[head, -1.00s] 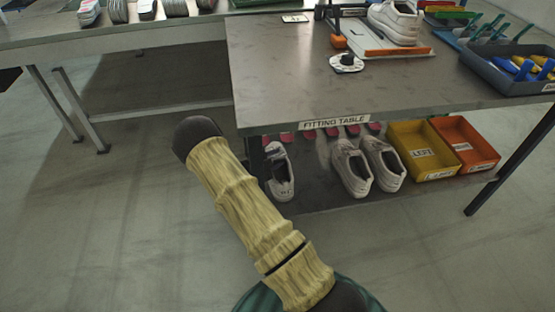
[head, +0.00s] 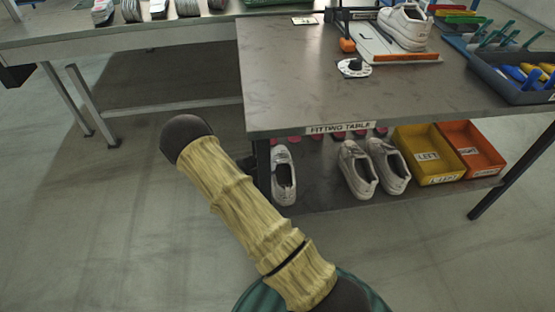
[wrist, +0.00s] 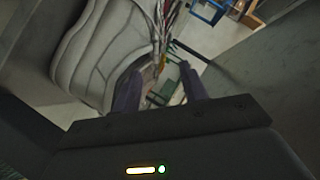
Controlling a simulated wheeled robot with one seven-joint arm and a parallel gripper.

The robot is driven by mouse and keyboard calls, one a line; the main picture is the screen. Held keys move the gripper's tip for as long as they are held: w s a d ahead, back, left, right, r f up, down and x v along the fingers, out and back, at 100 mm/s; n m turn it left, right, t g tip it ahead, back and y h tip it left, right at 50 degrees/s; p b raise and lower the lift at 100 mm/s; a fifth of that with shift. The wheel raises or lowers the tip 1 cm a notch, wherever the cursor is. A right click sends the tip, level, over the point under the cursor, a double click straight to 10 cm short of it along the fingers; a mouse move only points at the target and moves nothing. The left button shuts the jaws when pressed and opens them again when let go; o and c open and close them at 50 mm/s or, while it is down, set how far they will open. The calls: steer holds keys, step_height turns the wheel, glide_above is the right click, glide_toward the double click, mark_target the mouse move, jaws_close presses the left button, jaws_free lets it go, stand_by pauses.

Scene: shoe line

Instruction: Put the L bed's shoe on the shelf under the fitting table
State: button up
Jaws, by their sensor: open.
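The fitting table (head: 330,95) stands ahead in the head view, with its shelf (head: 325,193) underneath. A white shoe (head: 404,27) sits on a white and orange bed (head: 385,49) on the tabletop; I cannot read an L on it. On the shelf stand a single pale shoe (head: 283,177) at the left and two pale shoes (head: 357,170) (head: 388,166) side by side. My gripper (wrist: 158,90) shows only in the wrist view, its fingers apart with nothing clearly held. A large pale grooved shape (wrist: 95,50) is close by at left; I cannot tell what it is.
A yellow bin (head: 427,154) marked LEFT and an orange bin (head: 470,149) fill the shelf's right side. A round black-and-white dial (head: 354,68) and a grey tool tray (head: 510,75) are on the tabletop. Another table (head: 150,40) stands at left. The floor in front is clear.

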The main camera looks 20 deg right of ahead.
steer(key=shift+p+v, duration=0.3)
steer(key=shift+v, duration=1.55)
